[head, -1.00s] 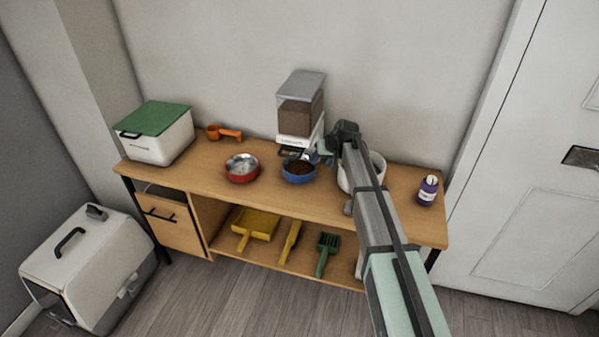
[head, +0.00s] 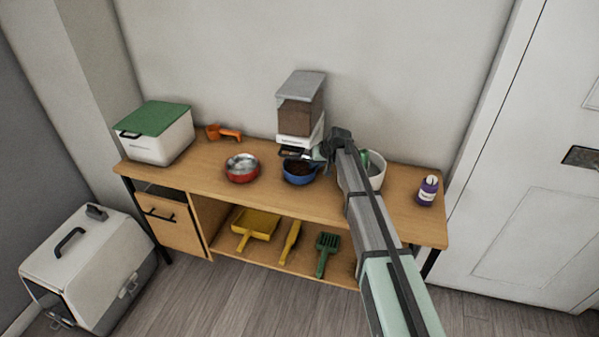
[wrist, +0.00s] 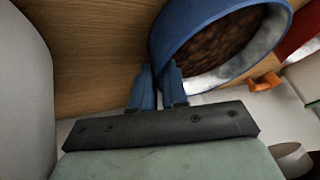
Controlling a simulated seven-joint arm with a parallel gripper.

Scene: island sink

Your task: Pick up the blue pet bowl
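The blue pet bowl (head: 296,179) holds brown kibble and stands on the wooden table in front of the food dispenser. In the wrist view its blue rim (wrist: 196,28) fills the upper middle. My gripper (head: 319,160) is at the bowl's right side. In the wrist view the blue fingers (wrist: 158,72) are close together, one outside the bowl and one inside, with the bowl wall between them. They look shut on the rim. I cannot see the bowl clear of the table.
The food dispenser (head: 300,108) stands just behind the bowl. A red bowl (head: 242,176) is to its left, a white container (head: 376,174) to its right beside my arm. A purple bottle (head: 427,191) stands at the right end. Bare tabletop (head: 200,170) lies left of the red bowl.

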